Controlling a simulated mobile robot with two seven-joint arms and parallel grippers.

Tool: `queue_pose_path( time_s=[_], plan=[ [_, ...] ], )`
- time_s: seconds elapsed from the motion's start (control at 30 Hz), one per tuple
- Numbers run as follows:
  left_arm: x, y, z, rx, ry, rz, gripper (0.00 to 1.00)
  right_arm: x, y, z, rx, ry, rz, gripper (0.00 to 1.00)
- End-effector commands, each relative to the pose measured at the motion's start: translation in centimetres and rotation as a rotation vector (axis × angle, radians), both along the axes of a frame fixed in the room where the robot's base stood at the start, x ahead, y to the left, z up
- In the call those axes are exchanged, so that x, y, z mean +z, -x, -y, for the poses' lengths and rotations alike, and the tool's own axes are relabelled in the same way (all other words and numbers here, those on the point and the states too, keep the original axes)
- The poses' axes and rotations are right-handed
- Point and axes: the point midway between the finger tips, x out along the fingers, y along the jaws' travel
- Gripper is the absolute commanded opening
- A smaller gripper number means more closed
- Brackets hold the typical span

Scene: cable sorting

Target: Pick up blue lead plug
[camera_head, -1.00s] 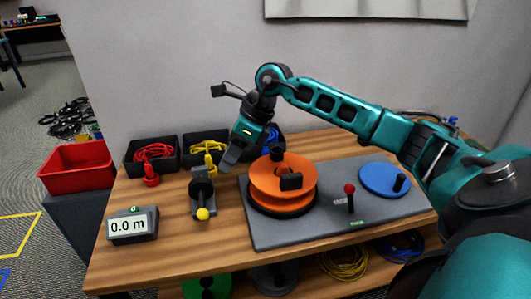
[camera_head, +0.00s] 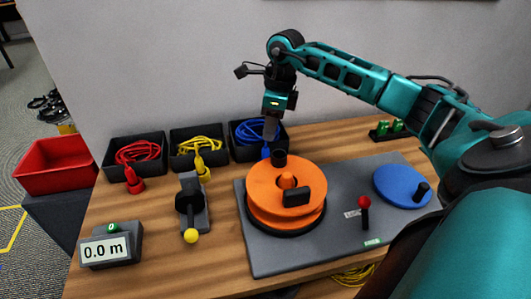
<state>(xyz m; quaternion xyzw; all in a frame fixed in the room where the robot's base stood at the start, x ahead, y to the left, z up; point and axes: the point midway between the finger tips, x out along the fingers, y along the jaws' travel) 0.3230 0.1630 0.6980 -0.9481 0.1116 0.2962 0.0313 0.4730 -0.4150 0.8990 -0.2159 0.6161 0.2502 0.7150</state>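The blue cable (camera_head: 250,132) lies coiled in a black bin at the back of the table. Its blue lead plug (camera_head: 266,152) hangs at the bin's front, partly hidden behind the orange spool's black post. My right gripper (camera_head: 270,136) points down in front of the blue cable, right above the plug. Its fingers look close together, but whether they are open or touch the plug is not clear. My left gripper is not in view.
An orange spool (camera_head: 272,185) stands on a grey board just in front. Bins with red cable (camera_head: 138,151) and yellow cable (camera_head: 198,144) stand to the left. A black device with a yellow knob (camera_head: 191,236), a length display (camera_head: 106,250), a red-knobbed lever (camera_head: 364,203) and a blue disc (camera_head: 396,184) are nearby.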

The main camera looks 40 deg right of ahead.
Motion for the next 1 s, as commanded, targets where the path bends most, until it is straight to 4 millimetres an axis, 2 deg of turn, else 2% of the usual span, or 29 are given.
queue_pose_path(
  time_s=[0.1, 0.37, 0.63, 0.9, 1.0],
  plan=[
    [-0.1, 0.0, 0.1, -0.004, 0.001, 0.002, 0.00, -1.8, -0.2, -0.2, 0.000, -0.002, -0.002, 0.29],
    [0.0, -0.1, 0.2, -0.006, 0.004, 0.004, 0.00, -3.4, -0.4, -0.4, 0.001, -0.001, -0.001, 0.29],
    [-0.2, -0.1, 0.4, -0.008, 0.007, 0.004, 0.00, -7.2, -0.7, -0.9, -0.001, -0.003, -0.001, 0.29],
    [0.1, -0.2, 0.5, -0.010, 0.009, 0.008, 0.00, -7.6, -0.8, -0.9, 0.001, -0.001, 0.002, 0.28],
    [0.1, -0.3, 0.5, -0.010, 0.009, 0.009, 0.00, -7.6, -0.8, -0.9, 0.001, -0.001, 0.002, 0.19]
  ],
)
